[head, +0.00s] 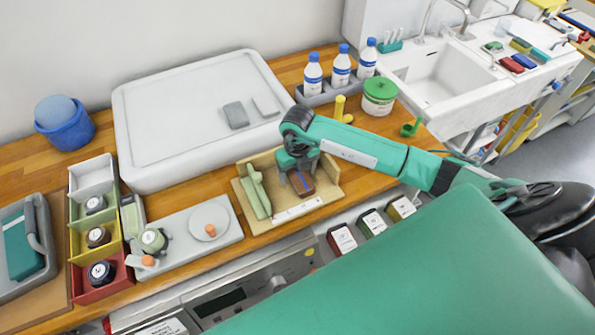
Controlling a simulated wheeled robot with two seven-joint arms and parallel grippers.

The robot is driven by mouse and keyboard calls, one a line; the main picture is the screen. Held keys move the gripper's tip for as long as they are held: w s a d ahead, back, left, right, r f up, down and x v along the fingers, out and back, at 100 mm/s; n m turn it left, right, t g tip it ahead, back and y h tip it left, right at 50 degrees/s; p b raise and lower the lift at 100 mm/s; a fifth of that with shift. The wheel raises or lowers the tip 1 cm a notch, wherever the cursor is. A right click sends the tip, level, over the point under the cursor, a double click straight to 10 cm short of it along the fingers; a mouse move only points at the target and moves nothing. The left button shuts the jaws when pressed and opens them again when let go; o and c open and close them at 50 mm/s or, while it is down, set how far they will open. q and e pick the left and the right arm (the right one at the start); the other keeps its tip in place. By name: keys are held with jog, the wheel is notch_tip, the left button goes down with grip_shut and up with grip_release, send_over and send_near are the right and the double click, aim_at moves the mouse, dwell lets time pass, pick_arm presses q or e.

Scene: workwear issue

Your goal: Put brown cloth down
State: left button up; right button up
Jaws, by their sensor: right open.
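The brown cloth (302,186) is a small, dark reddish-brown folded piece in a tan tray (332,188) on the wooden counter. My right gripper (299,172) points down over it, open, with a finger to either side of the cloth. The gripper hides the cloth's far part, and I cannot tell whether the fingers touch it. My left gripper is not in view.
A large white board (180,150) with two grey pads lies behind. Bottles (341,68) and a green-lidded tub (379,97) stand behind to the right. Labelled bins (341,238) sit along the front edge. A grey plate (190,250) lies left of the tray.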

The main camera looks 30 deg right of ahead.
aim_at(297, 174)
jog(key=shift+r+b, duration=0.4)
notch_tip(297, 174, up, 11)
jog(key=b, duration=0.4)
jog(key=shift+r, duration=0.2)
jog(key=shift+s+f, duration=0.1)
